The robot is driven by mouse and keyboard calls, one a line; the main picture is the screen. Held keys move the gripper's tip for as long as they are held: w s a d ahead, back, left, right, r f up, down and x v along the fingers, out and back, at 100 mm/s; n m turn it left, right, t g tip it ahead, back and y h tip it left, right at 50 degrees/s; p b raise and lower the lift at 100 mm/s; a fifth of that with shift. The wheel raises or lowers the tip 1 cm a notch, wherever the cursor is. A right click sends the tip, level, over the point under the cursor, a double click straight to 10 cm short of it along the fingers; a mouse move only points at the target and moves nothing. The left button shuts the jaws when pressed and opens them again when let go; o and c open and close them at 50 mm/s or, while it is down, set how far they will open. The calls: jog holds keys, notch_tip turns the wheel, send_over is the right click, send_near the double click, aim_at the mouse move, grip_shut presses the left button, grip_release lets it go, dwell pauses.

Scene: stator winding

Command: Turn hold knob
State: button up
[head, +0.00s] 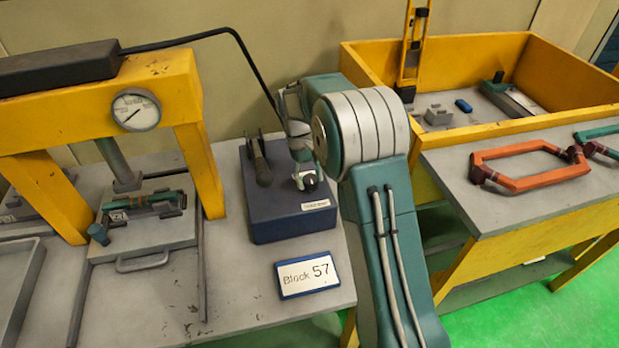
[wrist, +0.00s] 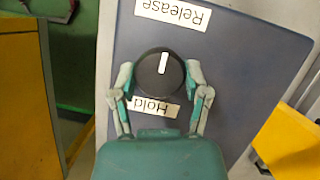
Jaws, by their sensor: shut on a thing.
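The hold knob (wrist: 160,76) is round and black with a white pointer line. In the wrist view the line runs up the picture, towards the "Release" label (wrist: 173,12); the "Hold" label (wrist: 155,108) lies on the opposite side, partly covered. My gripper (wrist: 159,80) is shut on the knob, one finger at each side of it. In the head view the knob (head: 310,179) shows small on top of the dark blue control box (head: 262,222), with my gripper (head: 304,178) over it and partly hidden by my arm.
A yellow press with a gauge (head: 136,110) stands left. A tool with a dark handle (head: 263,172) stands on the box beside my gripper. A "Block 57" sign (head: 307,276) lies in front. A yellow bin (head: 450,130) and an orange frame (head: 528,165) are right.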

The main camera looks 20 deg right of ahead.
jog(key=shift+w+r, duration=0.1)
jog(key=shift+w, duration=0.1)
jog(key=o, duration=1)
jog(key=shift+o, duration=0.7)
jog(key=shift+s, duration=0.1)
jog(key=v, duration=1.2)
jog(key=shift+a, duration=0.1)
